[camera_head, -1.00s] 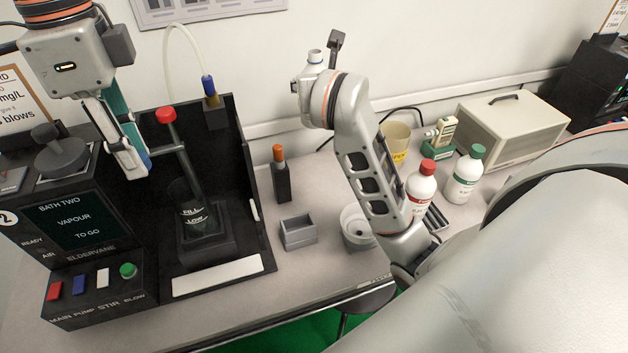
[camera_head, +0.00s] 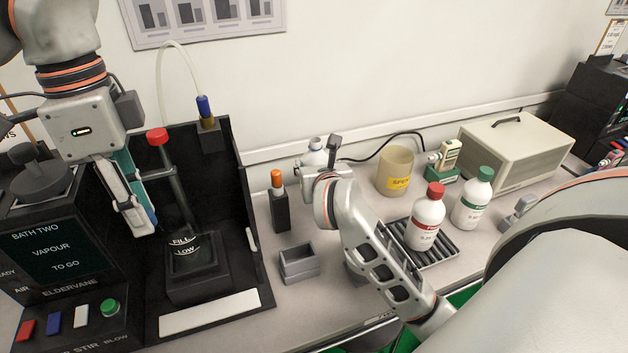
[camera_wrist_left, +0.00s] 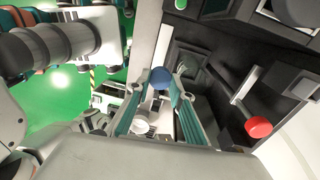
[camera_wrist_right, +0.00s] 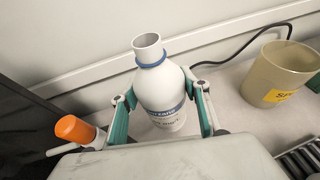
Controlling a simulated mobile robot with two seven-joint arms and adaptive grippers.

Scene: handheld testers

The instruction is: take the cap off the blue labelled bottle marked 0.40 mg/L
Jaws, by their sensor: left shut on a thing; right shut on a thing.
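The blue labelled bottle (camera_wrist_right: 160,88) is white with an open, uncapped neck (camera_wrist_right: 148,47). My right gripper (camera_wrist_right: 160,97) is shut around its body, and the bottle is upright or nearly so. In the head view the bottle (camera_head: 314,148) is at the back of the bench, partly behind my right gripper (camera_head: 322,172). I cannot tell whether its base touches the bench. The marking is too small to read. A blue cap (camera_wrist_left: 161,78) is held between the fingers of my left gripper (camera_wrist_left: 160,92). In the head view my left gripper (camera_head: 140,222) hangs before the tester, its cap hidden.
A red-capped bottle (camera_head: 427,215) stands on a ribbed tray (camera_head: 440,255), with a green-capped bottle (camera_head: 472,200) beside it. A beige tub (camera_head: 395,170), an orange-topped black holder (camera_head: 280,205) and a small grey box (camera_head: 299,264) are nearby. The black tester stand (camera_head: 240,180) fills the left.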

